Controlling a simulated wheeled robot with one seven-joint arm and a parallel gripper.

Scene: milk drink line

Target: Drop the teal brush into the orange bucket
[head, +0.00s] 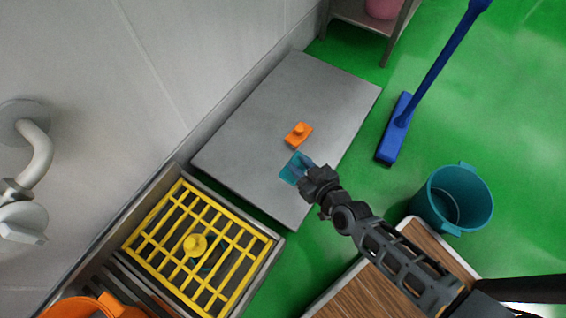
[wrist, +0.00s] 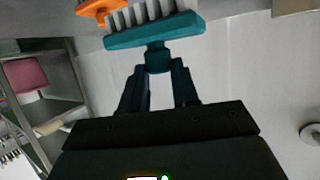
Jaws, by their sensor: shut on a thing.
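The teal brush (head: 292,168) is in my gripper (head: 307,170) over the grey table, near its front edge. In the wrist view the teal brush (wrist: 155,32) shows its pale bristles, and the fingers of my gripper (wrist: 158,75) are shut on its knob-like handle. An orange bucket (head: 85,307) is at the bottom left of the head view, only partly in frame. Whether the brush touches the table cannot be told.
An orange brush (head: 298,135) lies on the grey table (head: 250,125) just beyond the teal one. A sink with a yellow grid (head: 160,238) lies between table and orange bucket.

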